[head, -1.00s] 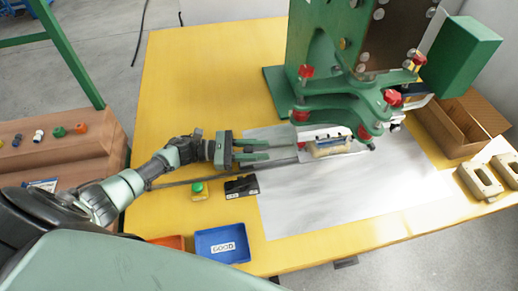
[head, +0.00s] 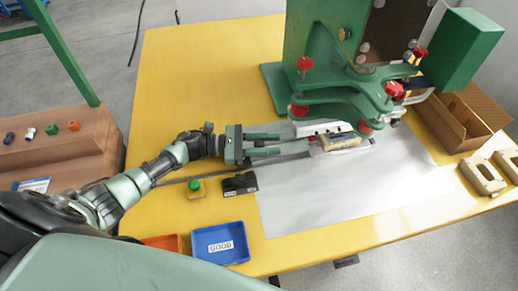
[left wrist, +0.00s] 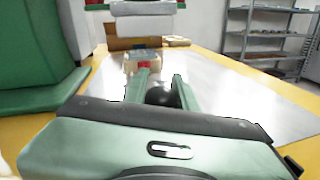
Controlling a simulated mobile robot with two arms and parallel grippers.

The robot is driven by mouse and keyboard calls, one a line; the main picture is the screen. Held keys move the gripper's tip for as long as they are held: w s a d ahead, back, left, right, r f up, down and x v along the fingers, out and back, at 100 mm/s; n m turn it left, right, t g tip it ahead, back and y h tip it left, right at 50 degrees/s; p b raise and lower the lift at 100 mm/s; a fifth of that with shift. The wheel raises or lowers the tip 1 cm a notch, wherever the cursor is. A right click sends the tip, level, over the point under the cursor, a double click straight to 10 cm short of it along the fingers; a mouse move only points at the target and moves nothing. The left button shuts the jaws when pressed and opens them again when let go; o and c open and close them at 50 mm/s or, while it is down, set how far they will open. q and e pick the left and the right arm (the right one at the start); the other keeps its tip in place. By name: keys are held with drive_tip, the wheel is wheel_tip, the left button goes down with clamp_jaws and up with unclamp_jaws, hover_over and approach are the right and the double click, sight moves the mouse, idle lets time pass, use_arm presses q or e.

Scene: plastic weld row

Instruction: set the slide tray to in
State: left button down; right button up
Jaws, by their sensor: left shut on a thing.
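The slide tray (head: 343,146) lies low under the front of the green press (head: 325,55), with a pale, cream-coloured part on it. My left gripper (head: 281,143) is at the tray's left end, its two green fingers pointing right towards the press. In the left wrist view a dark round knob (left wrist: 160,95) sits between the fingers of my left gripper (left wrist: 161,84), which is shut on it. The fingers partly hide the knob, and the press's lower arms hide part of the tray. My right gripper is not in view.
A green button (head: 194,185), a black block (head: 240,184) and a blue GOOD tray (head: 222,244) stand in front of my left gripper. A cardboard box (head: 462,118) and beige parts (head: 482,177) are at the right. The grey sheet (head: 345,195) is clear in front.

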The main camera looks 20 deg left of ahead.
use_arm(q)
drive_tip(key=shift+w+d+r, duration=0.1)
drive_tip(key=c, duration=1.3)
unclamp_jaws()
drive_tip(key=shift+o, duration=0.9)
drive_tip(key=shift+w+d, duration=0.1)
drive_tip(key=shift+d, duration=0.1)
drive_tip(key=shift+a, duration=0.1)
drive_tip(key=b+v, duration=0.1)
drive_tip(key=v, duration=0.5)
drive_tip(key=shift+a+f+b, duration=0.2)
drive_tip(key=shift+a+b, duration=0.15)
drive_tip(key=shift+b, duration=0.05)
drive_tip(key=shift+s+a+r, duration=0.15)
drive_tip(key=shift+s+a, duration=0.25)
drive_tip(key=shift+r, duration=0.1)
